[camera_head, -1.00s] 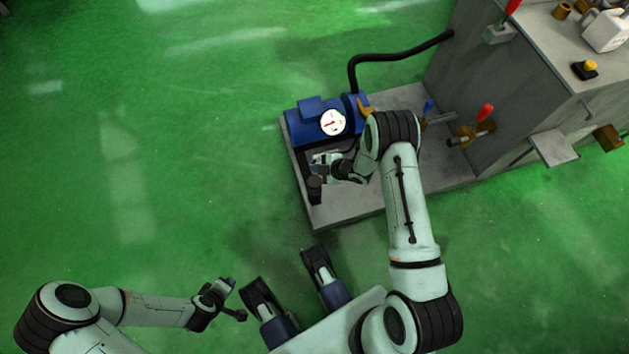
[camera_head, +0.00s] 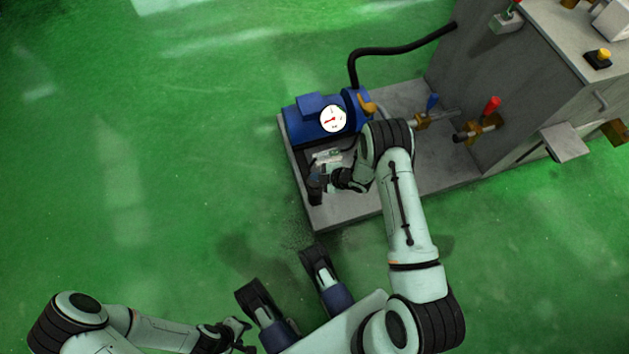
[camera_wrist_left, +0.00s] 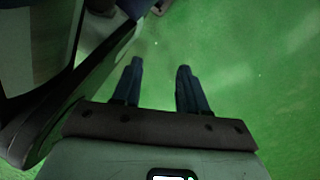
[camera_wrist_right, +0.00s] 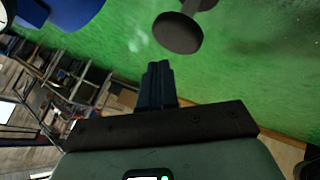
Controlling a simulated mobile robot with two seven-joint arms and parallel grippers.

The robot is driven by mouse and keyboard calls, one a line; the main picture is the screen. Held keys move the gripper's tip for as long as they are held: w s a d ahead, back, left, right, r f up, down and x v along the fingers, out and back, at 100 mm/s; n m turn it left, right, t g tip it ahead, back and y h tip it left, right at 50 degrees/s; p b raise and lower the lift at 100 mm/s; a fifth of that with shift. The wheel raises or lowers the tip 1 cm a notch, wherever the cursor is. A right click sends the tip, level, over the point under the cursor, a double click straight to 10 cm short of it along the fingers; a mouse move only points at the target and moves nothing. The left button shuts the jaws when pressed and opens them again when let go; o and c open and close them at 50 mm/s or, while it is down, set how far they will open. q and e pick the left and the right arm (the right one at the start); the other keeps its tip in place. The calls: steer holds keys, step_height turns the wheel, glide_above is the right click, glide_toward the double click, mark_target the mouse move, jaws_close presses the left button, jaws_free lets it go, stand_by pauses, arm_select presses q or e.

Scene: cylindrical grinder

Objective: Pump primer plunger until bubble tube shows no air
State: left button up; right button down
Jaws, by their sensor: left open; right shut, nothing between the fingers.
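The plunger, a dark round knob on a stem (camera_head: 315,187), stands at the front left corner of the pump's grey base. In the right wrist view its dark disc-shaped head (camera_wrist_right: 178,36) is just beyond my fingertips; I cannot tell whether they touch. My right gripper (camera_head: 328,177) is beside the knob, its two fingers (camera_wrist_right: 158,68) shut together and empty. A small pale part (camera_head: 326,157) sits behind the gripper; I cannot tell whether it is the bubble tube. My left gripper (camera_head: 243,333) is open and empty over the floor (camera_wrist_left: 160,68), far from the pump.
A blue pump body (camera_head: 305,122) with a white round gauge (camera_head: 333,119) is behind the knob, its black hose (camera_head: 400,51) running to the grey machine (camera_head: 500,85). Blue-handled (camera_head: 432,103) and red-handled (camera_head: 491,106) valves are to the right. The green floor at left is clear.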

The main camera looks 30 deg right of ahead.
mark_target(317, 183)
arm_select(q)
steer(key=shift+s+a+f, duration=0.1)
steer(key=shift+s+f, duration=0.2)
steer(key=shift+s, duration=0.45)
arm_select(e)
steer(key=shift+f, duration=0.35)
steer(key=shift+f, duration=0.15)
stand_by(1.1)
steer(key=shift+f, duration=0.3)
steer(key=shift+f, duration=1.65)
stand_by(1.3)
steer(key=shift+r, duration=0.1)
arm_select(q)
steer(key=shift+s+r+p, duration=0.2)
steer(key=shift+r+p, duration=1.15)
steer(key=shift+p, duration=0.05)
arm_select(e)
steer(key=shift+r, duration=2)
steer(key=shift+r+p, duration=1.7)
steer(key=shift+r, duration=0.85)
arm_select(q)
step_height(317, 183, up, 4)
steer(key=shift+s+f, duration=0.1)
steer(key=shift+f, duration=0.15)
